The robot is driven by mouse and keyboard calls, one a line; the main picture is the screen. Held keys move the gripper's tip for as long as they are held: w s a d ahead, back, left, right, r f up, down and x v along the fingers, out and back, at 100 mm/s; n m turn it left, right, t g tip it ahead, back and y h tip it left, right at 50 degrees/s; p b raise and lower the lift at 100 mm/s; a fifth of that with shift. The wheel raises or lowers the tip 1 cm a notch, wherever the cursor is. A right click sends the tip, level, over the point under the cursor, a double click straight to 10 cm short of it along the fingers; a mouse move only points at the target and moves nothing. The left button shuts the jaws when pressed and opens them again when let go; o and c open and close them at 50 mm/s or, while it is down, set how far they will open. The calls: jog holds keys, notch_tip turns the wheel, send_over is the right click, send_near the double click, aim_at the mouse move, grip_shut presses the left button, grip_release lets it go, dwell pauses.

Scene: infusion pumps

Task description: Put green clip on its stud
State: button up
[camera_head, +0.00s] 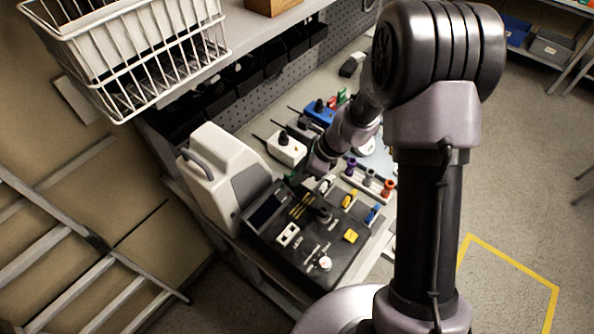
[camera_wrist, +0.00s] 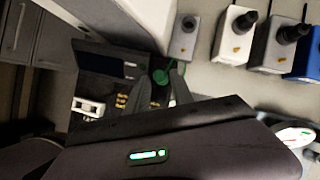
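In the wrist view the green clip (camera_wrist: 160,75) shows as a small green ring between the two fingertips of my gripper (camera_wrist: 162,84). The fingers close in on it from both sides, and it appears held above the pump's dark panel. In the head view my gripper (camera_head: 317,172) hangs over the back right part of the black panel (camera_head: 285,262); its fingers are small there and the clip cannot be made out. The panel carries yellow pieces, a blue piece (camera_head: 373,214) and a dark knob (camera_head: 324,214). I cannot tell which stud is the green clip's.
The white pump body (camera_head: 215,170) stands left of the panel. A rack with coloured knobs (camera_head: 370,180) lies to its right. Boxes with black knobs, one white (camera_head: 287,150) and one blue (camera_head: 320,112), stand behind. A wire basket (camera_head: 130,60) is above left.

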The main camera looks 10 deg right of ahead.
jog(key=shift+a, duration=0.4)
jog(key=shift+d, duration=0.45)
jog(key=shift+c, duration=0.9)
jog(key=shift+d, duration=0.1)
jog(key=c, duration=0.3)
jog(key=shift+a, duration=0.25)
grip_shut()
notch_tip(320, 180, up, 5)
jog(key=p, duration=0.4)
